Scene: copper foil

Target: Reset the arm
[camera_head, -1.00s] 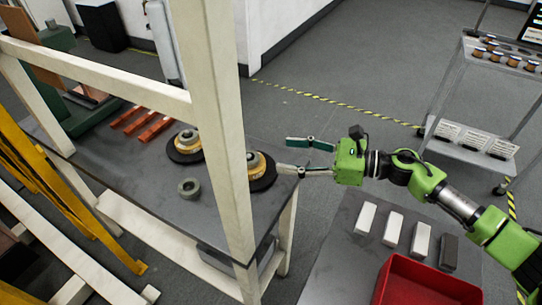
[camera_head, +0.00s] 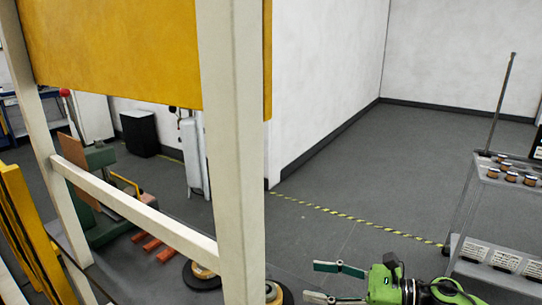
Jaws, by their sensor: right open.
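My right gripper (camera_head: 335,283) shows at the bottom of the head view, right of the white frame post. Its fingers point left and stand wide apart, with nothing between them. My green right arm (camera_head: 447,291) runs off along the bottom edge. My left gripper is not in view.
A second round disc (camera_head: 203,274) and copper-coloured bars (camera_head: 165,250) lie behind the rail. A grey shelf cart (camera_head: 500,255) stands at right. The floor (camera_head: 350,170) between is clear.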

